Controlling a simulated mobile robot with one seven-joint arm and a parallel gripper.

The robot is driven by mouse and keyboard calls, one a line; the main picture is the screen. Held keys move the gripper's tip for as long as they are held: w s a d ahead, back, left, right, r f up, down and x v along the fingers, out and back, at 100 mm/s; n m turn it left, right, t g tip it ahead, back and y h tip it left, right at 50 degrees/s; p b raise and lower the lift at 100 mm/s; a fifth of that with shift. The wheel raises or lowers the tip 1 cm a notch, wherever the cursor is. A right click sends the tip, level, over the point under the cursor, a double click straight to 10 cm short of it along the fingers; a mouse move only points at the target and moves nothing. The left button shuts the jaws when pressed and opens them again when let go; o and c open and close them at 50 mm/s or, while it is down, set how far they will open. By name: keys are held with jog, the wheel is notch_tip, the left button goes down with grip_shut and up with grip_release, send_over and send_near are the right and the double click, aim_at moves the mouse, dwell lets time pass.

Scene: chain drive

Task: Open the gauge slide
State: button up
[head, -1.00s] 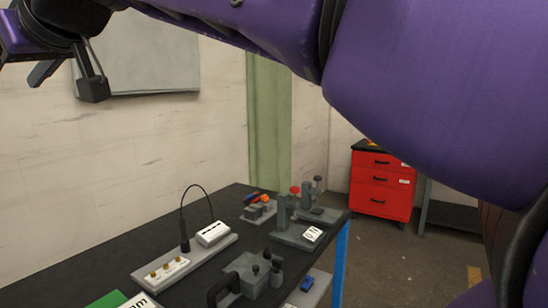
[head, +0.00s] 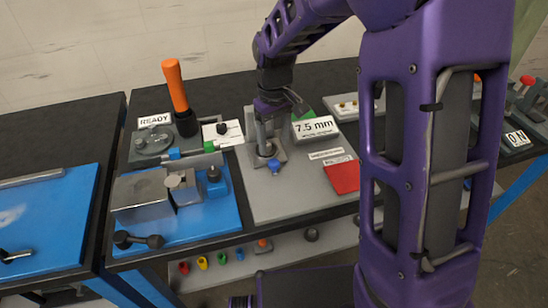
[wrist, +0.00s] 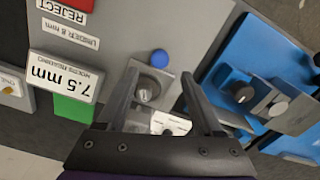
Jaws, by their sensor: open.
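The gauge is a grey metal fixture (head: 265,155) on the light grey plate (head: 290,200), left of a "7.5 mm" sign (head: 314,127). A blue knob (head: 274,165) is at its front; it also shows in the wrist view (wrist: 159,58). My gripper (wrist: 160,80) is open and points down over the fixture. In the wrist view a round metal part (wrist: 146,92) of the fixture lies between the fingers, with the blue knob just beyond the fingertips. I cannot tell whether the fingers touch anything. In the head view the fingers are partly hidden against the fixture.
A blue plate (head: 230,215) with a grey block and knobs lies to the left. Behind it stand an orange handle (head: 175,85) and a "READY" sign (head: 154,120). A red reject patch (head: 342,176) is to the right. My arm hides part of the bench there.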

aim_at(274, 161)
notch_tip(274, 161, down, 7)
jog(key=shift+r, duration=0.1)
dwell(0.3)
grip_shut()
dwell(1.3)
